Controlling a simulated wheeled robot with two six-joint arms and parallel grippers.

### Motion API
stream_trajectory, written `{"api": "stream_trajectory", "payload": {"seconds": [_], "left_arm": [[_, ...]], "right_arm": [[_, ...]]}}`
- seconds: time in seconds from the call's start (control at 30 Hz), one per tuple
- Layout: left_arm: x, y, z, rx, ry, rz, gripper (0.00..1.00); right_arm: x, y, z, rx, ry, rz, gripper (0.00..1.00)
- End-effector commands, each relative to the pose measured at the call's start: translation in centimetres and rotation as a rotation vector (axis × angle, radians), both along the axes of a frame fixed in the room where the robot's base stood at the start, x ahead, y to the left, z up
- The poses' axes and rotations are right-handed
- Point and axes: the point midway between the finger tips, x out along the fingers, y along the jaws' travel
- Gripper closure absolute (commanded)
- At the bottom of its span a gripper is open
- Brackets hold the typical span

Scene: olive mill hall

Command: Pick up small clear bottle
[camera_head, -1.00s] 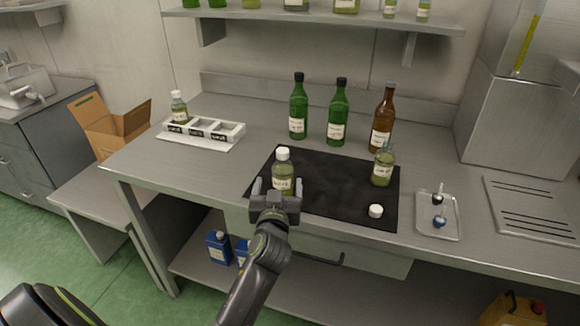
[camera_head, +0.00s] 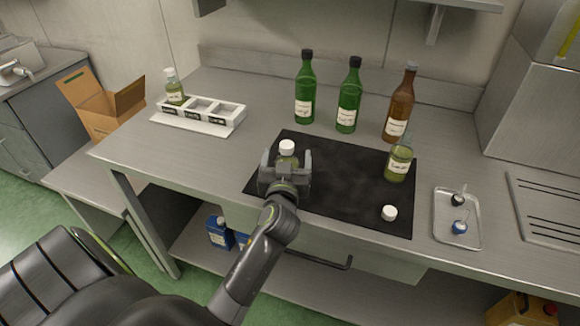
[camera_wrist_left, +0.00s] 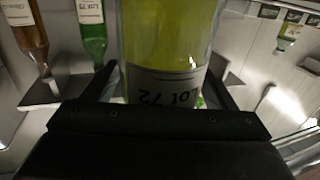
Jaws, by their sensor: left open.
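A small clear bottle with a white cap and yellow-green liquid (camera_head: 287,148) stands on the black mat (camera_head: 340,198), partly hidden behind my gripper. My left gripper (camera_head: 285,170) is open, with its fingers on either side of this bottle. In the left wrist view the bottle (camera_wrist_left: 170,45) fills the middle between the fingers (camera_wrist_left: 165,85), and its label reads "Lot 72". Whether the fingers touch it cannot be told. A similar uncapped clear bottle (camera_head: 398,165) stands at the mat's right side. Another small capped bottle (camera_head: 174,92) stands in the white rack. My right gripper is not in view.
A white cap (camera_head: 389,213) lies on the mat. Two green bottles (camera_head: 304,95) and a brown bottle (camera_head: 399,110) stand behind the mat. A metal tray (camera_head: 441,228) with small items lies to the right. The white rack (camera_head: 213,122) is at the left.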

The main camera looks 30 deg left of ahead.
Motion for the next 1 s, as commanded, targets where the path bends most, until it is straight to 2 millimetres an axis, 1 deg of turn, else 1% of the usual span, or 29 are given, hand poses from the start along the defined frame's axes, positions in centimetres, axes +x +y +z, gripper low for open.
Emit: {"api": "stream_trajectory", "payload": {"seconds": [0.07,0.13,0.3,0.5,0.77,0.87,1.0], "left_arm": [[0.0,0.0,0.0,0.0,0.0,0.0,0.22],[0.0,0.0,0.0,0.0,0.0,0.0,0.32],[0.0,0.0,0.0,0.0,0.0,-0.001,0.54],[0.0,0.0,0.0,0.0,0.001,0.0,0.8],[0.0,0.0,0.3,0.0,-0.002,0.0,0.81],[0.1,0.0,1.4,0.0,-0.006,-0.001,0.81],[0.1,0.0,4.2,0.0,-0.01,-0.002,0.81]], "right_arm": [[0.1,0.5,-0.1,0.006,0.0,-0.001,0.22],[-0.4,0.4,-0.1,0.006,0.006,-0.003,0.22],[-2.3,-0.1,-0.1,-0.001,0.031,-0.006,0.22],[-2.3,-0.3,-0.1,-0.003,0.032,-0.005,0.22],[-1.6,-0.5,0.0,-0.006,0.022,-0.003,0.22],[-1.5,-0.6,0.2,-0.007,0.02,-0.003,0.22],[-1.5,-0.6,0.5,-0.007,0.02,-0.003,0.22]]}}
